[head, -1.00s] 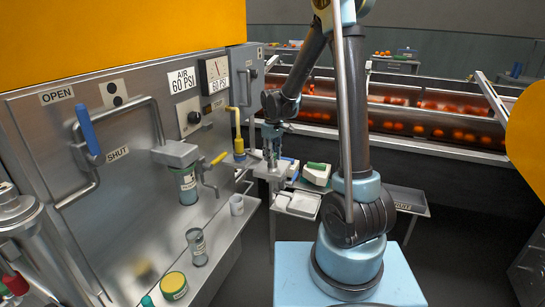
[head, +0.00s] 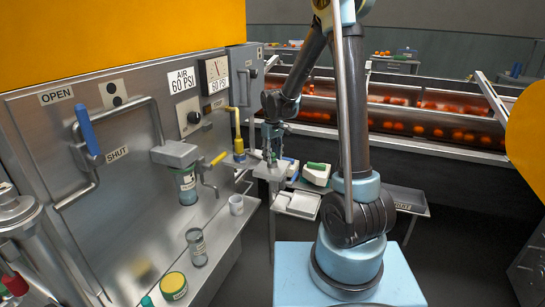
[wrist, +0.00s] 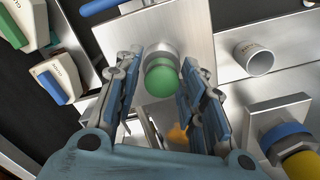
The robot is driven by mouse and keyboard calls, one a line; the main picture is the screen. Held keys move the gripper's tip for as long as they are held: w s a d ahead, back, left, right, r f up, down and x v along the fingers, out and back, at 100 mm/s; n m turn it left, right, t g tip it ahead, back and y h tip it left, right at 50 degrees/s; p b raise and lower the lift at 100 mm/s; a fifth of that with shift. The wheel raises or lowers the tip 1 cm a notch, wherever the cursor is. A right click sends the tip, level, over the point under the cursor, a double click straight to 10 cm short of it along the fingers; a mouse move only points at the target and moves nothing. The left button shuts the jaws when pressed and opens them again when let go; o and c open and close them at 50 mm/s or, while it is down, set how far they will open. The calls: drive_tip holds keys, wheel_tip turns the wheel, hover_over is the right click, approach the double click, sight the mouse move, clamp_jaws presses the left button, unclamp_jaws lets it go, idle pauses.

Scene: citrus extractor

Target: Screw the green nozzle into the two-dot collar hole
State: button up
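The green nozzle (wrist: 160,80) stands in a round grey metal collar (wrist: 158,53) on a flat steel plate in the wrist view. In the head view it is a small green spot (head: 273,162) under my gripper (head: 271,150), on the steel bracket (head: 266,173). My gripper (wrist: 161,66) is open, with one finger on each side of the nozzle and a visible gap to it. I cannot tell how deep the nozzle sits or see dots on this collar.
A yellow-and-blue fitting (head: 239,148) stands close left of my gripper. A white cup (head: 236,205), a glass jar (head: 196,247) and a yellow-lidded jar (head: 173,286) stand on the steel ledge. White boxes with green and blue tops (head: 316,174) lie right of the bracket.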

drive_tip(key=shift+n, duration=0.9)
drive_tip(key=shift+n, duration=0.8)
drive_tip(key=shift+n, duration=0.9)
drive_tip(key=shift+n, duration=0.8)
